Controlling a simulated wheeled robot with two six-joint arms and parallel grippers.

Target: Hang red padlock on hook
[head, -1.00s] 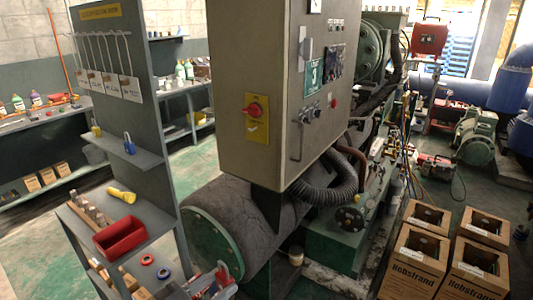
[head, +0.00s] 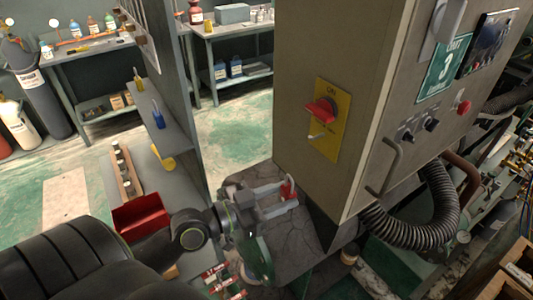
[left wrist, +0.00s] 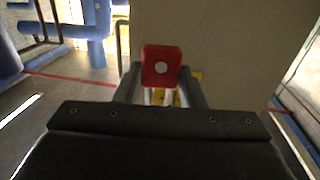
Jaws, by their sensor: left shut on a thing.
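My left gripper (head: 279,200) is shut on the red padlock (head: 289,191), in front of and below the grey cabinet's switch face. In the left wrist view the red padlock (left wrist: 161,66) sits upright between the fingertips, with a pale round spot on its body. The red rotary switch (head: 320,112) is on a yellow plate (head: 331,128) on the cabinet. A small pale peg or hook (head: 317,136) sticks out below the switch handle. The padlock is apart from it, lower and to the left. My right gripper is not in view.
The grey cabinet (head: 300,60) has a protruding door handle (head: 388,168). A shelf panel at left holds a blue padlock (head: 158,118). A red bin (head: 140,215) stands on the lower shelf. A corrugated hose (head: 420,232) runs below the cabinet.

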